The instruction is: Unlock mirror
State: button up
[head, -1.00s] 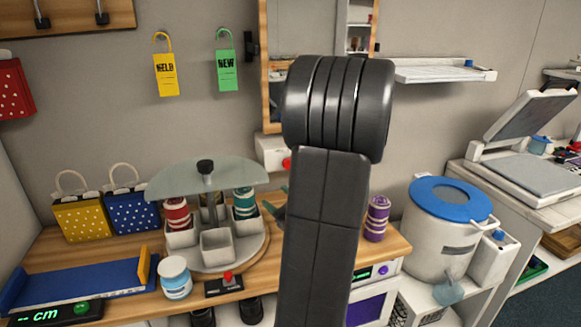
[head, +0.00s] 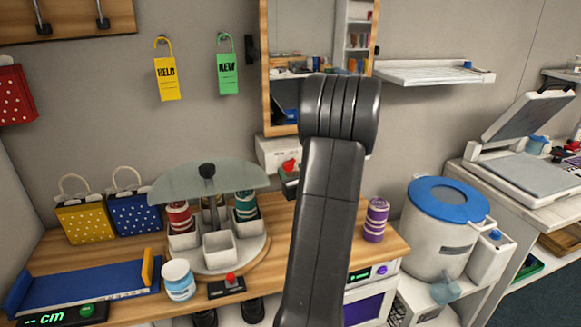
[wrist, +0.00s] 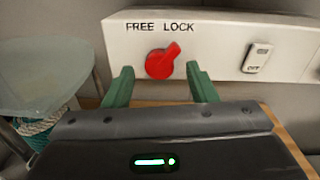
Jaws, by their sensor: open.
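The wood-framed mirror (head: 290,62) hangs on the wall, partly hidden behind my arm. Below it is a white lock box (head: 266,152), which also shows in the wrist view (wrist: 222,35), marked FREE on the left and LOCK on the right. Its red knob (wrist: 160,63) has its pointer tilted up and right, towards LOCK. The knob also shows in the head view (head: 289,165), beside my arm. My gripper (wrist: 160,71) is open, with one green finger on each side of the knob. I cannot tell whether the fingers touch it.
A switch marked OFF (wrist: 257,57) is on the same box, right of the knob. A carousel with a glass top (head: 208,186) stands on the bench to the left. A purple striped roll (head: 376,220) stands to the right. A white shelf (head: 430,74) juts from the wall.

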jog(key=shift+x, duration=1)
jog(key=c, duration=1)
jog(key=shift+o, duration=0.2)
